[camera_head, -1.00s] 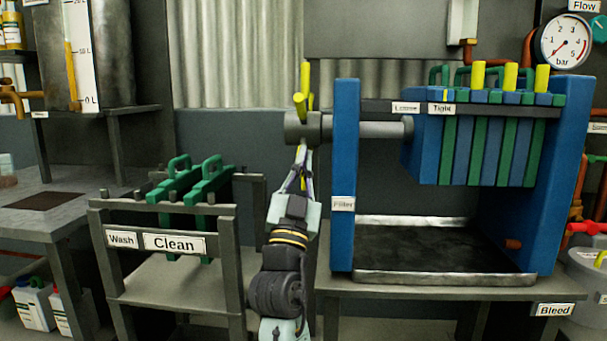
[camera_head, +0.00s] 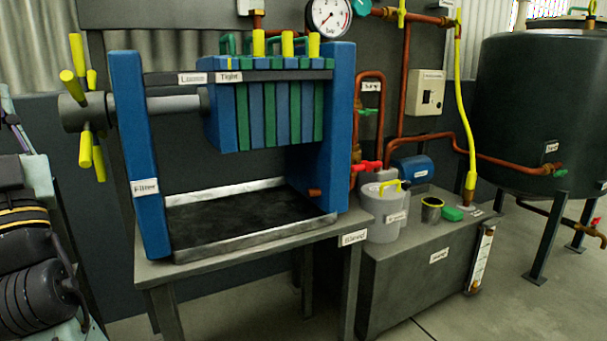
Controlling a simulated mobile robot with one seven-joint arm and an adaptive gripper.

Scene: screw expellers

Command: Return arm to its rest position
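My arm (camera_head: 28,240) is at the left edge of the head view, upright and partly cut off by the frame. My gripper (camera_head: 14,125) is at its top, at the left edge, only partly in view. I cannot tell whether its fingers are open or shut. It is left of the filter press (camera_head: 139,170) and its yellow-handled screw wheel (camera_head: 75,112), and appears apart from the handles. No held object shows.
The press stands on a grey table (camera_head: 200,268) with a metal drip tray (camera_head: 250,240) below its plates. To the right are a grey bucket (camera_head: 383,215), copper pipes (camera_head: 372,72) and a large dark tank (camera_head: 530,120). The floor at the lower right is clear.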

